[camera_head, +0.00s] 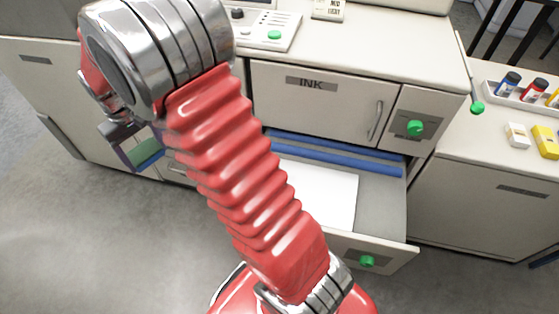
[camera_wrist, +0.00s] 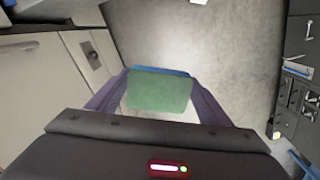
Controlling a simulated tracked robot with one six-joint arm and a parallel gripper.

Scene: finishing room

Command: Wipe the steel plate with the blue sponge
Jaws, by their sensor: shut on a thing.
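My gripper (camera_wrist: 158,80) has two purple fingers and is shut on the sponge (camera_wrist: 160,94). In the wrist view the sponge shows a green face with a blue edge at its far side. In the head view my gripper (camera_head: 136,148) hangs at the left, partly hidden behind my arm, with the green of the sponge (camera_head: 149,157) between its fingers. It is held in front of the pale cabinets, with grey floor beyond it in the wrist view. I cannot make out the steel plate in either view.
An open drawer (camera_head: 382,207) with a white sheet (camera_head: 318,190) and blue rollers (camera_head: 330,152) juts out below the INK panel (camera_head: 312,98). A rack (camera_head: 515,95) with small bottles stands at right. A yellow box (camera_head: 545,142) lies nearby. The floor at left is clear.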

